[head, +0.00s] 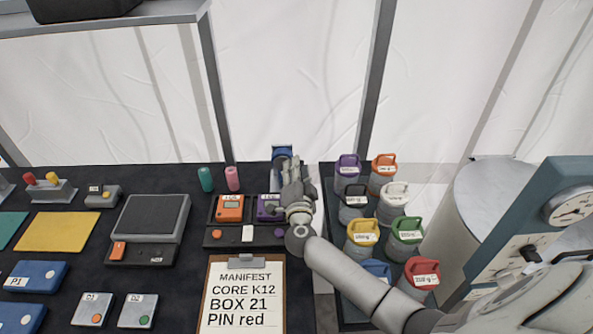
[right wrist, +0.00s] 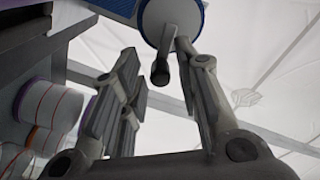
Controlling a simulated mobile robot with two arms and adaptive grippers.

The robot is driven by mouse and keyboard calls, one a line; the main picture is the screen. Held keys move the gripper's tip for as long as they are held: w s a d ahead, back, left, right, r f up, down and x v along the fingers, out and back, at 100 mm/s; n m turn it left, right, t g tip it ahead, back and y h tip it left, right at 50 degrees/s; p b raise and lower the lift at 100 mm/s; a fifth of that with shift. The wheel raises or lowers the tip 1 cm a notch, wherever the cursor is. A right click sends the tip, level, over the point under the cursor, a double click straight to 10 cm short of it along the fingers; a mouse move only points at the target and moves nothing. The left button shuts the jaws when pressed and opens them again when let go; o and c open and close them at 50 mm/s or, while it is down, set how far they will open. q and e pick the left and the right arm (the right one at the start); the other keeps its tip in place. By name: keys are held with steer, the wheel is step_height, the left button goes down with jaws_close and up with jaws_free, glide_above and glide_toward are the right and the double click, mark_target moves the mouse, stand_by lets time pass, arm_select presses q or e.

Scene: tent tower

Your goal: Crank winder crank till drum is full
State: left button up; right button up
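The winder (head: 282,152) is a small blue device at the back edge of the dark table, mostly hidden behind my right gripper in the head view. In the right wrist view a pale round end face with a blue rim, apparently the winder drum (right wrist: 172,16), shows at the top. A dark crank handle (right wrist: 160,68) hangs below it. My right gripper (head: 287,172) reaches up to the winder from the front. In the right wrist view its fingers (right wrist: 160,58) are apart on either side of the handle, with visible gaps. How full the drum is cannot be seen. My left gripper is out of view.
An orange device (head: 230,207) and a purple device (head: 269,207) stand just before the winder. Teal and pink cylinders (head: 232,178) stand to its left. Several lidded canisters (head: 405,236) stand on the right, close to my right arm. A clipboard (head: 243,299) lies in front.

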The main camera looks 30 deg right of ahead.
jaws_close()
steer(key=shift+f+m+b, duration=0.2)
steer(key=shift+f+m, duration=0.15)
steer(key=shift+m, duration=0.4)
steer(key=shift+f+m+b, duration=0.15)
steer(key=shift+f+m, duration=0.15)
steer(key=shift+m, duration=0.45)
steer(key=shift+a+f+m+b, duration=0.1)
steer(key=shift+f+m+b, duration=0.25)
steer(key=shift+m, duration=0.6)
steer(key=shift+a+f+m+b, duration=0.1)
steer(key=shift+f+m+b, duration=0.2)
steer(key=shift+m, duration=0.65)
steer(key=shift+o, duration=1.5)
jaws_free()
steer(key=shift+r, duration=0.1)
